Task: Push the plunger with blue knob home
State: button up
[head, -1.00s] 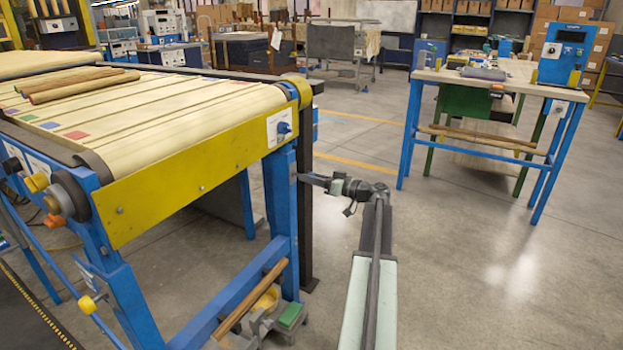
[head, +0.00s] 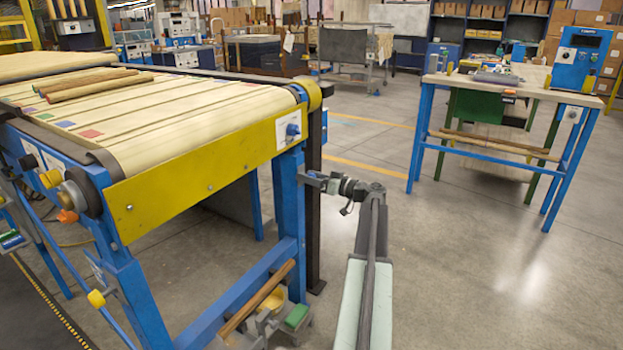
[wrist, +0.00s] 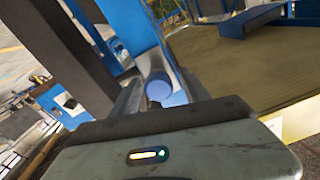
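The plunger's blue knob (head: 293,130) stands out from a white plate on the yellow side rail near the conveyor's right end. In the wrist view the blue knob (wrist: 158,90) shows large, just beyond the top edge of my gripper's body. My gripper (head: 308,179) is below and slightly right of the knob in the head view, beside the dark post and blue leg. It appears apart from the knob.
The conveyor (head: 190,125) carries brown turned sticks (head: 90,82). Its blue leg (head: 288,225) and a dark post (head: 314,220) stand close to my gripper. Yellow (head: 50,178) and orange (head: 67,216) knobs are at its left. The floor right of my arm is clear up to a blue-legged bench (head: 500,143).

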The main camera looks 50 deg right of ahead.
jog(key=shift+s, duration=0.2)
jog(key=s+d, duration=0.1)
jog(key=s, duration=0.6)
jog(key=shift+s+d, duration=0.2)
jog(key=shift+s, duration=0.05)
